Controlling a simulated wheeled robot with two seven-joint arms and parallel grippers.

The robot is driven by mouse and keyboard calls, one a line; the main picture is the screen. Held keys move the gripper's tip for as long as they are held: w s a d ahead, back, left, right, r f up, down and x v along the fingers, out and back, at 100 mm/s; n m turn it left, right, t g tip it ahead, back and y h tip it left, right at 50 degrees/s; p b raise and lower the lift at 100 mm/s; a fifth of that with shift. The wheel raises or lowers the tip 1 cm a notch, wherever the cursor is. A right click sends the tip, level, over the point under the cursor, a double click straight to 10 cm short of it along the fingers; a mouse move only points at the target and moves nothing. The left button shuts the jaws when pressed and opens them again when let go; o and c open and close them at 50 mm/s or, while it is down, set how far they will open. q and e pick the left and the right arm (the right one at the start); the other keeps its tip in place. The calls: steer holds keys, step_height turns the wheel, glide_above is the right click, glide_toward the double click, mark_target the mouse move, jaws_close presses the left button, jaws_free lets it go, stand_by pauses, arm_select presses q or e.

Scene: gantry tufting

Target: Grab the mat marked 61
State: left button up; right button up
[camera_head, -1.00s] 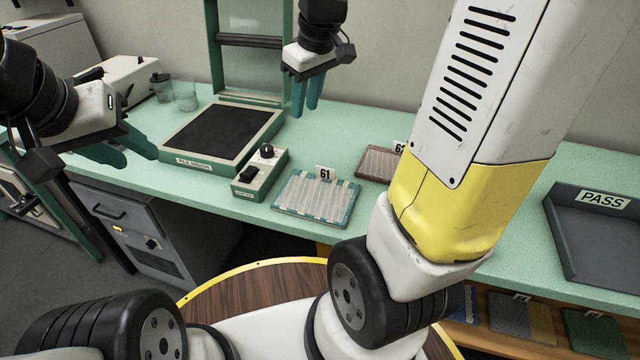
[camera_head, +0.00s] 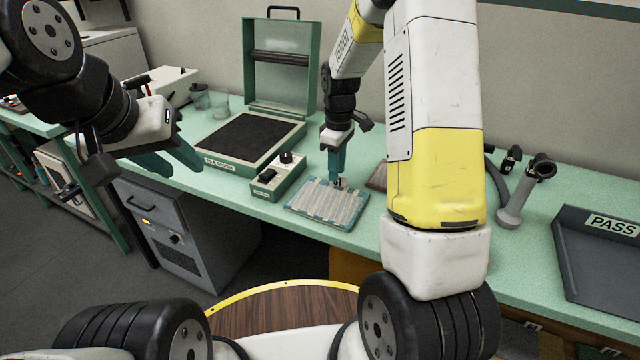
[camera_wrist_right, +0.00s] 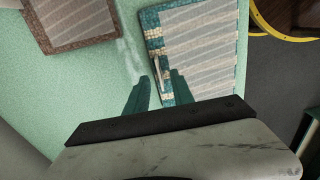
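The mat marked 61 (camera_head: 325,205) lies flat on the green bench, pale and striped with a teal-and-cream border. In the head view its number tag is hidden behind my right gripper (camera_head: 338,182), which points down at the mat's far edge. In the right wrist view the mat (camera_wrist_right: 200,50) is below the gripper's two teal fingers (camera_wrist_right: 158,82). They are spread, with a thin upright tag (camera_wrist_right: 157,72) seen edge-on between their tips; contact cannot be told. My left gripper (camera_head: 172,160) is open and empty at the left, above the bench's front edge.
A second, brown-bordered mat (camera_head: 377,176) lies close by, partly behind my right arm; it also shows in the right wrist view (camera_wrist_right: 75,18). A control box (camera_head: 278,178) and a dark-padded press (camera_head: 250,140) stand left. A PASS tray (camera_head: 600,255) sits at the right.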

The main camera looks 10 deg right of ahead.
step_height(320, 180, down, 2)
steer(key=shift+f, duration=0.25)
jaws_close()
stand_by(1.3)
